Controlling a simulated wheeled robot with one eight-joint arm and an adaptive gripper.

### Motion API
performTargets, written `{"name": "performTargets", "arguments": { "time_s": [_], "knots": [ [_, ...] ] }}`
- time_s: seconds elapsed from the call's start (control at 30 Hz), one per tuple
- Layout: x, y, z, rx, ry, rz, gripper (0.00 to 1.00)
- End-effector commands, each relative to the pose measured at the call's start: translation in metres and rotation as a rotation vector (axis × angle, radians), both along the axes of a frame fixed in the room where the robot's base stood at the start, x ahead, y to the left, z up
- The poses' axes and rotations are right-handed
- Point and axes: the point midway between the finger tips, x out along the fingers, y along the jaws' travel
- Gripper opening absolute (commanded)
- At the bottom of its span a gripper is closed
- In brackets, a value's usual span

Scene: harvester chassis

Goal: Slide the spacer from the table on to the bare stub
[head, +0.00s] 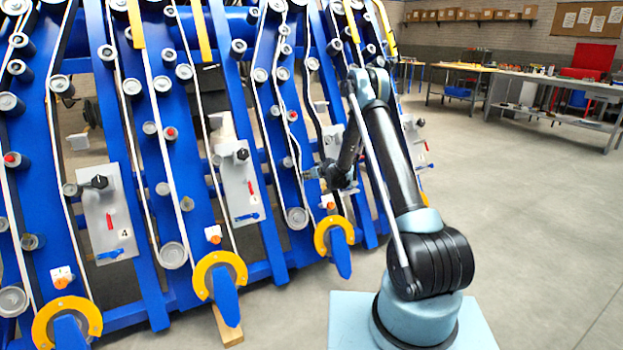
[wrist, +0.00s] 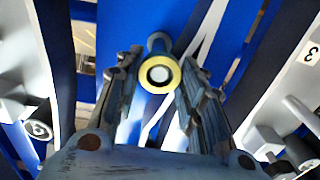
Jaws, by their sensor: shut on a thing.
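The spacer (wrist: 146,75) is a pale brass ring between the fingertips of my gripper (wrist: 158,82) in the wrist view. My gripper is shut on it. A dark inner ring and a white round centre show in its opening; I cannot tell whether the stub is inside it. A grey round part (wrist: 157,39), possibly the stub, shows just behind the ring against a blue beam. In the head view my gripper (head: 316,173) is beside a blue beam of the harvester chassis, and the spacer is too small to make out.
Blue beams with grey rollers and pale belts (head: 283,75) stand close around my gripper. A grey plate with a black knob (head: 240,185) is to its left, and a yellow guard (head: 333,232) is below. Workbenches (head: 560,82) stand far right. The floor at right is clear.

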Motion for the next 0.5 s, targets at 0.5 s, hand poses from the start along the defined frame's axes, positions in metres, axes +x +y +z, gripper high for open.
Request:
{"name": "performTargets", "arguments": {
  "time_s": [0.5],
  "knots": [
    [0.014,0.009,-0.009,0.000,0.000,0.000,0.10]
  ]
}}
